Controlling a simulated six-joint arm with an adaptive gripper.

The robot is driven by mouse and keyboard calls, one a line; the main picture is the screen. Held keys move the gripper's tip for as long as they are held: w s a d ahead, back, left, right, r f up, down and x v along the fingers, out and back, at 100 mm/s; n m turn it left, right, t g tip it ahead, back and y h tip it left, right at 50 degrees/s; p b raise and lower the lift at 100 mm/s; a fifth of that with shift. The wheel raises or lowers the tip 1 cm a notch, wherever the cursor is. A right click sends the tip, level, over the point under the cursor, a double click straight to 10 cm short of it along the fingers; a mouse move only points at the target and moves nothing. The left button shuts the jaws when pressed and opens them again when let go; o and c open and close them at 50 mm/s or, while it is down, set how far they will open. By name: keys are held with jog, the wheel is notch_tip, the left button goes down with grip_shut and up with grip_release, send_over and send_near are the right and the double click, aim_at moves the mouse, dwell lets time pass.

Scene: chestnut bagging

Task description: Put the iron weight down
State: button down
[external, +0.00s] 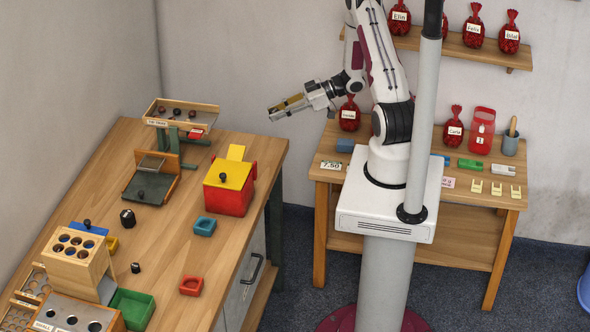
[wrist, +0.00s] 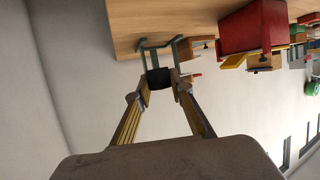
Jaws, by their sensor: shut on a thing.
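My gripper (external: 275,112) is raised in the air to the right of the workbench, its fingers pointing left. In the wrist view my gripper (wrist: 160,82) is shut on a small black iron weight (wrist: 158,78) held between the fingertips. In the external view the held weight is too small to make out clearly. Two other black weights stand on the workbench: a larger one (external: 128,218) near the green tray and a smaller one (external: 135,267) nearer the front.
Bare wood lies around the weights. A second table (external: 480,235) stands behind my base.

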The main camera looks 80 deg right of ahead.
jog(key=w+a+r+n+g+y, duration=0.1)
jog(key=w+a+n, duration=0.1)
jog(key=a, duration=0.6)
jog(key=w+a+r+n+g+y, duration=0.1)
jog(key=w+a+n+g+y, duration=0.1)
jog(key=a, duration=0.6)
jog(key=w+a+r+n+g+y, duration=0.1)
jog(key=w+a+r+y, duration=0.1)
jog(key=a, duration=0.6)
jog(key=shift+w+n, duration=0.4)
jog(key=shift+w, duration=0.3)
jog(key=shift+a+g+y, duration=0.3)
jog(key=shift+a, duration=0.3)
jog(key=shift+r, duration=2.55)
jog(key=w+a+n+g+y, duration=0.1)
jog(key=w+a, duration=0.5)
jog(key=a, duration=0.4)
jog(key=w+a+n+g, duration=0.2)
jog(key=w+a, duration=0.3)
jog(key=a, duration=0.5)
jog(key=w+a+n+g+y, duration=0.1)
jog(key=w+a, duration=0.5)
jog(key=a, duration=0.3)
notch_tip(320, 180, down, 9)
